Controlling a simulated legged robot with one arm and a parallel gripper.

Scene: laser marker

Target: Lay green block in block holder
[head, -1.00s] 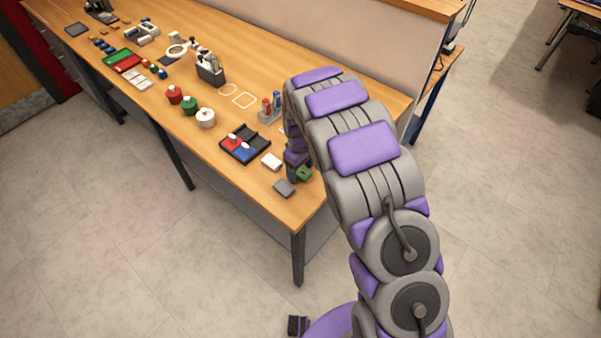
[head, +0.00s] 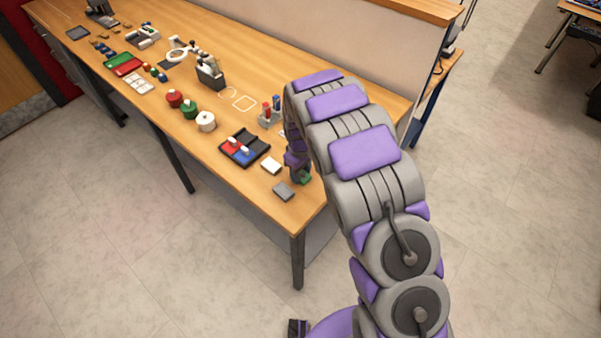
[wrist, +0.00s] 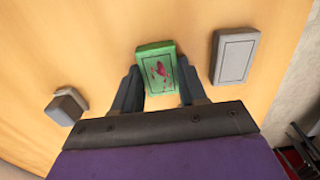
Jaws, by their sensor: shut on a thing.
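The green block (wrist: 157,72) shows in the wrist view between the two fingers of my gripper (wrist: 160,88), with a pinkish-red mark on its face. My gripper is shut on it. In the head view the green block (head: 306,179) is a small patch at the lower end of my arm, over the table's front right part; its height above the table is hard to tell. The likely block holder is the black tray (head: 258,137) to the left of my gripper (head: 299,175). Red and blue blocks lie in its front compartments; its rear part looks empty.
A stand with red and blue items (head: 268,118) is behind. Red, green and white round weights (head: 190,109) stand left of the tray. The table's front edge is close.

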